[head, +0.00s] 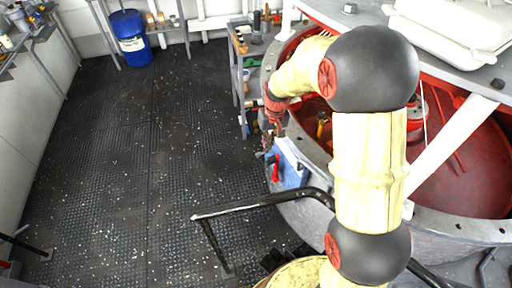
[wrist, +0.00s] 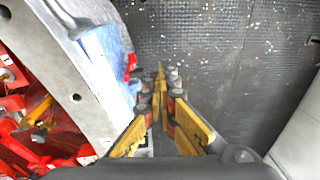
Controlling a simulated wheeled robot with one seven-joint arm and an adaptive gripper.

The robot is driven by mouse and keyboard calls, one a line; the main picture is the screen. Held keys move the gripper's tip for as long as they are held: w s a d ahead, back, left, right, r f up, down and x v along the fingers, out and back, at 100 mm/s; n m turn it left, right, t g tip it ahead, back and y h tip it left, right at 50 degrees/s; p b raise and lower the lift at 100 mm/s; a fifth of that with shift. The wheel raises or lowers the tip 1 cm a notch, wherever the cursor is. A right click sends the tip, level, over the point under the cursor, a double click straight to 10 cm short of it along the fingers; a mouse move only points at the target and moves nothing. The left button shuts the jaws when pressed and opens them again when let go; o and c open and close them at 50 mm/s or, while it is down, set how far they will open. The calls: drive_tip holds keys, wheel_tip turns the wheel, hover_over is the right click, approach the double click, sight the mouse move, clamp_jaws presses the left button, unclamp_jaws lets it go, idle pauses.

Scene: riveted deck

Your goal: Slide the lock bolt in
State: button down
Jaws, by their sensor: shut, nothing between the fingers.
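A blue-faced block (head: 291,168) is fixed to the outer side of the large round grey housing, with a small red part (head: 276,170) at its left. I cannot tell for sure which piece is the lock bolt. In the wrist view the blue block (wrist: 104,62) lies left of my fingers, and the red part (wrist: 131,66) shows just left of the fingertips. My gripper (wrist: 161,75) is shut and empty, its yellow fingers meeting at the tips. In the head view my gripper (head: 268,150) is small, just above and left of the block; contact is unclear.
The round housing's grey rim (head: 448,222) curves around a red interior on the right. A black handrail (head: 255,204) stands in front. A grey shelf cart (head: 240,75) and a blue drum (head: 131,38) are farther back. The dark tread-plate floor (head: 140,150) at left is clear.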

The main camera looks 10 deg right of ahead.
drive_tip(key=w+d+f+n+t, duration=0.1)
drive_tip(key=w+f+n+t, duration=0.2)
drive_tip(key=w+f, duration=2.1)
wheel_tip(320, 180, down, 8)
drive_tip(key=b, duration=0.2)
drive_tip(key=shift+w+d+f+b, duration=0.15)
drive_tip(key=shift+w+d+b, duration=0.1)
drive_tip(key=shift+b, duration=0.1)
drive_tip(key=shift+s, duration=0.1)
drive_tip(key=shift+s+d+b, duration=0.2)
drive_tip(key=shift+s+b, duration=0.35)
drive_tip(key=shift+s, duration=0.55)
